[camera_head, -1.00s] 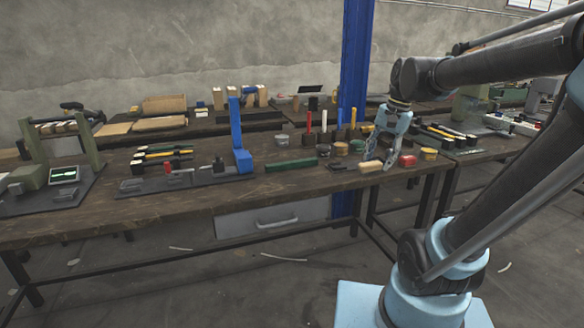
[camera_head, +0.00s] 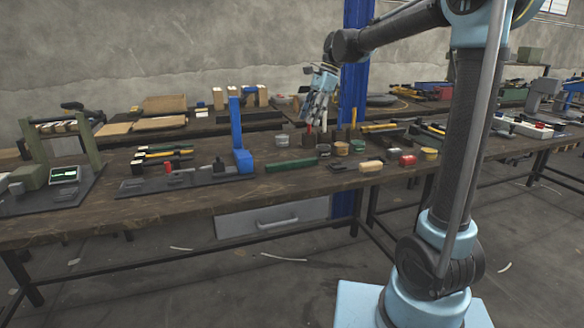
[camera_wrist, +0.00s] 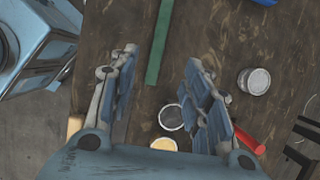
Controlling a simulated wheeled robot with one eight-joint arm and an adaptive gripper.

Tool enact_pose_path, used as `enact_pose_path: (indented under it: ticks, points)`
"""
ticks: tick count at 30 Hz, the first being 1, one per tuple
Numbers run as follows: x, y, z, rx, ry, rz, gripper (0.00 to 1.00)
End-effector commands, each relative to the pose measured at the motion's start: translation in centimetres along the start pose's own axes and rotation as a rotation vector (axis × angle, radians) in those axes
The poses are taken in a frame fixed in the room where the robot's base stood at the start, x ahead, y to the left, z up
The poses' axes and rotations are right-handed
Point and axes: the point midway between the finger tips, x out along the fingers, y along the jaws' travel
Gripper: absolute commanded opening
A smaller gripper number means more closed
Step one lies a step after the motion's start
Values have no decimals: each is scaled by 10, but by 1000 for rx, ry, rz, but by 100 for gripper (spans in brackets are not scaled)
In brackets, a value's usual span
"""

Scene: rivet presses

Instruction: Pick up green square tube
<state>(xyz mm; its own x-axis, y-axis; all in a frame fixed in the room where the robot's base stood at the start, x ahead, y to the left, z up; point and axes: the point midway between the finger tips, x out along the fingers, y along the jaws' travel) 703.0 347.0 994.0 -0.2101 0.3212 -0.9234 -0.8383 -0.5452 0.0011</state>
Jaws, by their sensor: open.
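The green square tube (camera_head: 292,165) lies flat on the near wooden workbench, right of the blue press. In the wrist view the green square tube (camera_wrist: 159,42) runs nearly upright at the top centre, its near end between the directions of the two fingers. My gripper (camera_head: 317,108) is raised above the bench, behind and to the right of the tube, with fingers pointing down. In the wrist view my gripper (camera_wrist: 161,57) has its fingers spread wide, with nothing between them. The tube is below and apart from them.
The workbench (camera_head: 150,205) carries a blue press (camera_head: 243,160) just left of the tube. Round cans and upright-handled tools crowd the area behind. The bench front before the tube is clear.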

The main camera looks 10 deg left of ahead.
Motion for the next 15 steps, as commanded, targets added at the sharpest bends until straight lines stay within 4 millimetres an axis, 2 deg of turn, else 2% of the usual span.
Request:
enact_pose_path:
  ticks: [15]
  points:
    - [87, 0, 0, -1, 0, 0, 44]
